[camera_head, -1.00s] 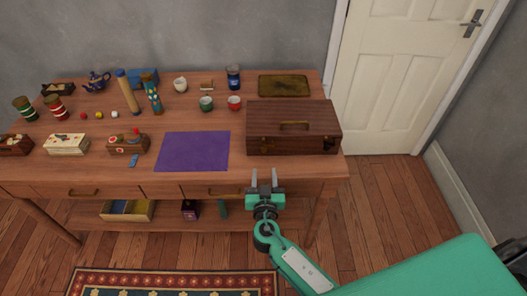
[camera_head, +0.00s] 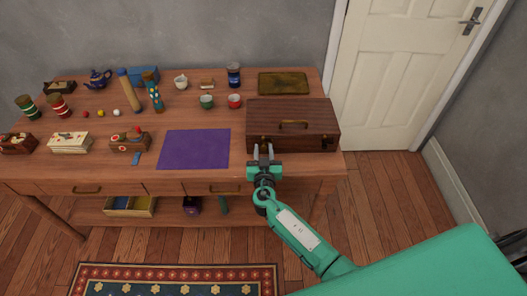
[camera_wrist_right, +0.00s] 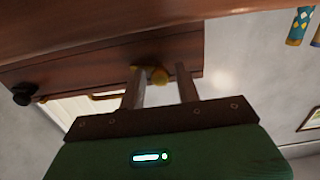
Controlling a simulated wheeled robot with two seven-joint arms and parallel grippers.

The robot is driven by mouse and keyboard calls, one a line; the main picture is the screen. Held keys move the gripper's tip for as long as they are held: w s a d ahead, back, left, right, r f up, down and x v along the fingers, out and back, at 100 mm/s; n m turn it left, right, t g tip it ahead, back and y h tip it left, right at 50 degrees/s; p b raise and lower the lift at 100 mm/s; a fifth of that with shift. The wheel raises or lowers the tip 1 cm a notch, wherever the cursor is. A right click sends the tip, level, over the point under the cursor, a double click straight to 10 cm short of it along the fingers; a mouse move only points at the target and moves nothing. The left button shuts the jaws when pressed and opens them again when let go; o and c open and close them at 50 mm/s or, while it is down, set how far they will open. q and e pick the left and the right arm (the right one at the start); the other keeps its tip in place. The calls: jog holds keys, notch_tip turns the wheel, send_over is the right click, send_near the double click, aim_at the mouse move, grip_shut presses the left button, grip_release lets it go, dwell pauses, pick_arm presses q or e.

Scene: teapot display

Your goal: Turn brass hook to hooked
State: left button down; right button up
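In the right wrist view, a small brass piece (camera_wrist_right: 159,76), which looks like the hook, shows on the case (camera_wrist_right: 80,68) between and just beyond the fingertips (camera_wrist_right: 160,85). It is blurred and partly covered by the fingers; its turn and any contact cannot be told. My left gripper is not in view.
A purple mat (camera_head: 194,149) lies left of the case. Red and green cups (camera_head: 234,101) and a brass-coloured tray (camera_head: 283,84) stand behind it. A dark knob (camera_wrist_right: 24,94) sticks out from the case. Drawers with handles (camera_head: 224,190) are below the table top.

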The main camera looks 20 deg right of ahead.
grip_shut()
